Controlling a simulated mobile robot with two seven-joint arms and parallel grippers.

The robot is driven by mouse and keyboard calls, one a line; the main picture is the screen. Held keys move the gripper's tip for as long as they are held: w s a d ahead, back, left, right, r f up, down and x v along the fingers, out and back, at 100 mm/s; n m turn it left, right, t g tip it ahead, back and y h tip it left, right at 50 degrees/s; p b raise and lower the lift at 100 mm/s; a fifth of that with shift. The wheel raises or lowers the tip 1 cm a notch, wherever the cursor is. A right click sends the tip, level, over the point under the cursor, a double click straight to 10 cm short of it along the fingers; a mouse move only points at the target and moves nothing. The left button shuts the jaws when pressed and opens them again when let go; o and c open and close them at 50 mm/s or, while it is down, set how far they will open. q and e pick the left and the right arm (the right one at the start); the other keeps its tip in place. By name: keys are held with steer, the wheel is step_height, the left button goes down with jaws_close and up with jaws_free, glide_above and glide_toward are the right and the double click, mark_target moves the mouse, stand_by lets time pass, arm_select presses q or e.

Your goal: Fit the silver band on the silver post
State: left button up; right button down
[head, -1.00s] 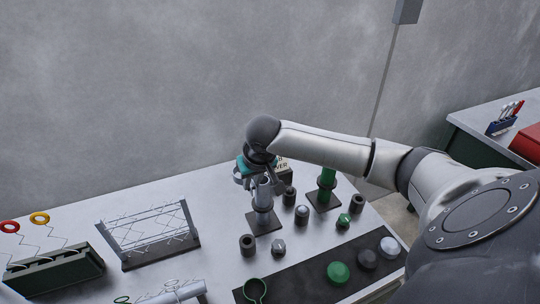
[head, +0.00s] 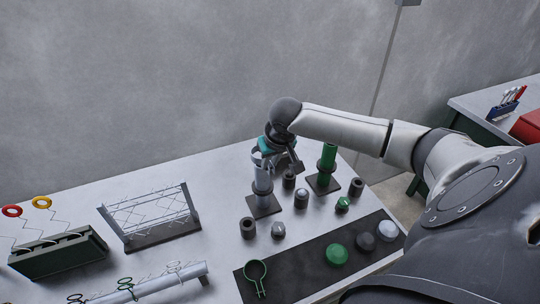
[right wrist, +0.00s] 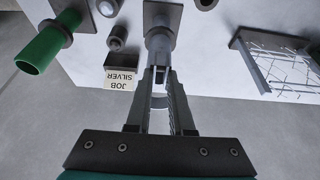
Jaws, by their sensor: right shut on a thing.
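The silver post (head: 262,178) stands upright on a dark square base (head: 264,206), with a collar partway up. My right gripper (head: 272,152) is over the post's top, shut on the silver band (head: 258,156). In the right wrist view, the gripper (right wrist: 159,88) is shut, with a pale curved part of the band (right wrist: 159,102) between its fingers and the post (right wrist: 160,42) just beyond the fingertips. The band is at the height of the post's top; I cannot tell whether it is around the post or just beside it. My left gripper is not in view.
A green post (head: 327,158) stands close on the right. Several small dark cylinders (head: 248,228) and caps surround the posts. A green band (head: 256,270) lies on the dark mat (head: 300,270). A wire fence panel (head: 150,220) stands left. A "JOB SILVER" card (right wrist: 121,78) is behind.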

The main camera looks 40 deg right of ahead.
mark_target(270, 173)
steer(key=shift+f+b, duration=2.3)
steer(key=shift+b, duration=0.7)
steer(key=shift+f, duration=1.8)
steer(key=c, duration=0.7)
jaws_free()
steer(key=shift+r, duration=0.1)
steer(key=p+v, duration=0.1)
steer(key=v, duration=1.4)
steer(key=shift+r, duration=0.1)
